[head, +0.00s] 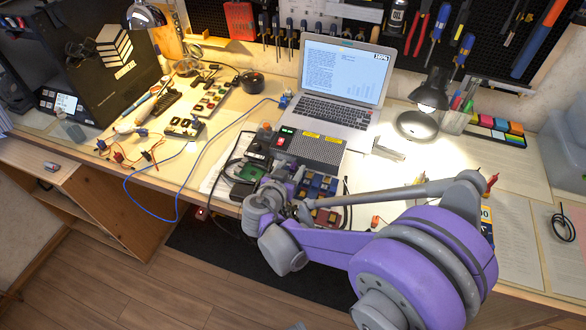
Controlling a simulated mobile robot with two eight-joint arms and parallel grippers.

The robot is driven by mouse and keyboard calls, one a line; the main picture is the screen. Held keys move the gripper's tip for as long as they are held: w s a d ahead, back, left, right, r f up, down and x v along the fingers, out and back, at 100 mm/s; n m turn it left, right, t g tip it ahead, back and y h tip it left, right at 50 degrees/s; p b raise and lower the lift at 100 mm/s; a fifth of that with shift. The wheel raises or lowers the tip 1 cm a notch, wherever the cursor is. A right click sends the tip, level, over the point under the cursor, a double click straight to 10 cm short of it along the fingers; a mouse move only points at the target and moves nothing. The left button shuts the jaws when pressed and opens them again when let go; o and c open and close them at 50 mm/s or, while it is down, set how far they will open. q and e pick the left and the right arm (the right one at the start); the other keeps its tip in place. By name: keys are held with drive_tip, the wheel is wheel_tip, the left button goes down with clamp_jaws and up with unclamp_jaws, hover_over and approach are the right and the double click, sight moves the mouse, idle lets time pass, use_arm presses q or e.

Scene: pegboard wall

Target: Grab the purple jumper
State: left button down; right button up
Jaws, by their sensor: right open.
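My purple and grey right arm reaches in from the lower right across the front of the bench. Its gripper (303,207) is open, over the bench's front part beside a green circuit board (246,172) and a group of blue and dark red modules (318,186). The arm covers part of these modules. I cannot make out a purple jumper; it may be hidden behind my arm or too small to tell. My left gripper is not in view.
A grey box with lit displays (315,150) stands behind the gripper, before an open laptop (340,85). A blue cable (180,190) loops over the front edge. A lit lamp (428,95) stands right. Small leads (150,155) lie left. Papers cover the right side.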

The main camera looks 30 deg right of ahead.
drive_tip(key=shift+c, duration=0.2)
clamp_jaws()
